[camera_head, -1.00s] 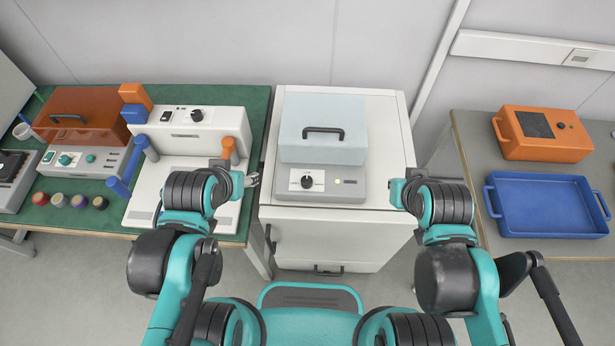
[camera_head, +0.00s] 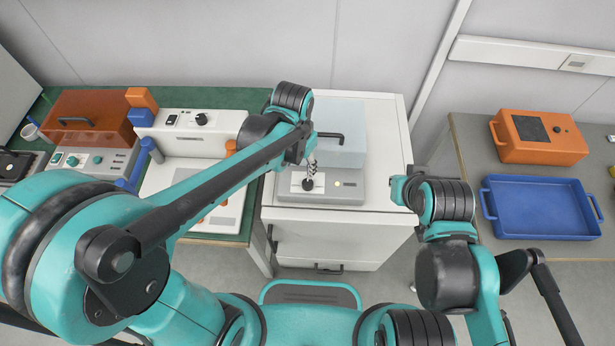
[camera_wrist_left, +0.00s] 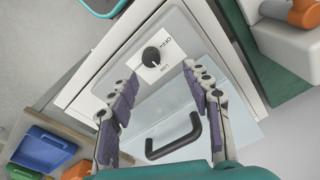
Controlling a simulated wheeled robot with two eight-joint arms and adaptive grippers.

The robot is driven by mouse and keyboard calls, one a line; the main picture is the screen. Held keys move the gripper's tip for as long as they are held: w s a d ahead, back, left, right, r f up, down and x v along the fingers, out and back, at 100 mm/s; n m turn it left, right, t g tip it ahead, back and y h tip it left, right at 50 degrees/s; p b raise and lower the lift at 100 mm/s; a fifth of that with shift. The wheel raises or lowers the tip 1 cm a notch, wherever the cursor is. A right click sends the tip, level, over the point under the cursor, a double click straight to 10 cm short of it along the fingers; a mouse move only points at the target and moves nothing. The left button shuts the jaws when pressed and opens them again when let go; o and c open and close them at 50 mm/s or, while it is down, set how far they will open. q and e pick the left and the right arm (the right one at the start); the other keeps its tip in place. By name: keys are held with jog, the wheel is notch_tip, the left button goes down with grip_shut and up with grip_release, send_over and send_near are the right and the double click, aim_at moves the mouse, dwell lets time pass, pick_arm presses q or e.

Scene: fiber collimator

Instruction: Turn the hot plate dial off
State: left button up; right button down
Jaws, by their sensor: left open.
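The grey device with a pale blue lidded top (camera_head: 352,188) stands on the white cabinet. Its black dial (camera_head: 308,184) sits on a white label plate at the front left. The dial also shows in the left wrist view (camera_wrist_left: 151,56), with small lettering around it. Its pointer setting is too small to tell. My left gripper (camera_head: 311,164) is over the device front, just above the dial. In the left wrist view my left gripper (camera_wrist_left: 164,76) is open and empty, its fingers apart, with the dial beyond the tips and not touched. My right gripper is hidden behind its wrist.
The black lid handle (camera_wrist_left: 175,140) lies between my fingers in the wrist view. A white device with a black knob (camera_head: 201,119) and an orange-lidded device (camera_head: 90,120) stand at left. A blue tray (camera_head: 541,232) and an orange box (camera_head: 538,138) are at right.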

aim_at(307, 183)
pick_arm(q)
jog(key=shift+w+d+f+m+g, duration=0.2)
jog(key=shift+d+f+m+g, duration=0.15)
jog(key=shift+d+f, duration=0.7)
jog(key=shift+f, duration=0.05)
notch_tip(307, 183, down, 7)
jog(key=shift+f+b, duration=0.2)
jog(key=shift+b, duration=1.05)
grip_shut()
